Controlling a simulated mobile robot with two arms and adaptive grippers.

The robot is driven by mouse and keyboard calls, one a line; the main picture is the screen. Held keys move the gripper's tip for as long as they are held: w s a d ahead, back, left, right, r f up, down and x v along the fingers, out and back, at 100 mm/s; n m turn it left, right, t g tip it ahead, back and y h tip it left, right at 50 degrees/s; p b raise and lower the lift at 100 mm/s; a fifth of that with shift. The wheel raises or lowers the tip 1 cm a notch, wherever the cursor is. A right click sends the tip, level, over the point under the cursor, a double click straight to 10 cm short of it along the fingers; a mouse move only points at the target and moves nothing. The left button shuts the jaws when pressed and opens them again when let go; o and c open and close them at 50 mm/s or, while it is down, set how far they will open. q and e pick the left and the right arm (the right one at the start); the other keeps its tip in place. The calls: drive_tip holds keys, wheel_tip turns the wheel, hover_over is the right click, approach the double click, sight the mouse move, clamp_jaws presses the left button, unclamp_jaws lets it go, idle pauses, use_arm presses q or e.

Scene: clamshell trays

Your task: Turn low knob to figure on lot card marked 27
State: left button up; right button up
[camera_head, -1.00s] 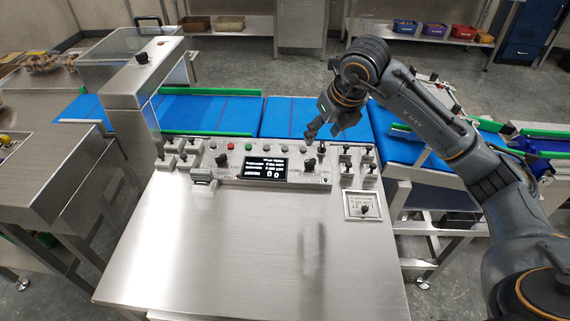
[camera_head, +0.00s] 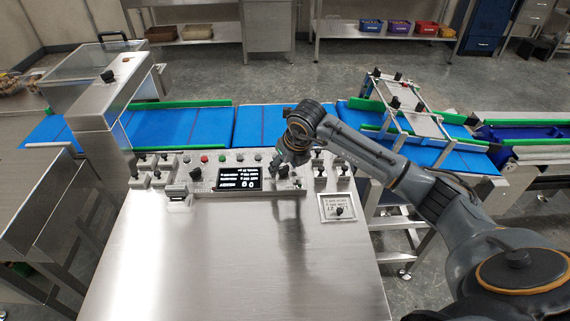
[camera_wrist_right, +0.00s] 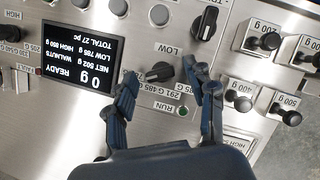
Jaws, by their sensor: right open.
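The low knob (camera_wrist_right: 161,71) is black, on the steel panel beside the label LOW. Values printed around it include 291 G and 485 G. My right gripper (camera_wrist_right: 165,80) is open, with its fingers on either side of the low knob. I cannot tell whether they touch it. In the head view my right gripper (camera_head: 281,165) is down at the panel, right of the display, and partly hides the knob. My left gripper is out of view.
The display (camera_wrist_right: 80,50) reads READY, 0 g and walnuts. Another black knob (camera_wrist_right: 205,23) and weights (camera_wrist_right: 264,40) marked 200 g and 500 g stand close by. A blue conveyor (camera_head: 180,127) runs behind the panel. The steel tabletop (camera_head: 240,255) in front is bare.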

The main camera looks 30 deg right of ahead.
drive_tip(key=shift+c, duration=0.4)
clamp_jaws()
drive_tip(key=n+y+b, duration=0.1)
drive_tip(key=n+b, duration=0.2)
drive_tip(key=shift+d+f, duration=0.1)
drive_tip(key=shift+d, duration=0.1)
drive_tip(key=n+y+b, duration=0.1)
drive_tip(key=n, duration=0.2)
drive_tip(key=shift+g+b, duration=0.35)
drive_tip(key=shift+g, duration=0.05)
drive_tip(key=shift+w+n+y+b, duration=0.1)
drive_tip(key=shift+n+y+b, duration=0.25)
drive_tip(key=shift+n, duration=0.55)
drive_tip(key=shift+d, duration=0.1)
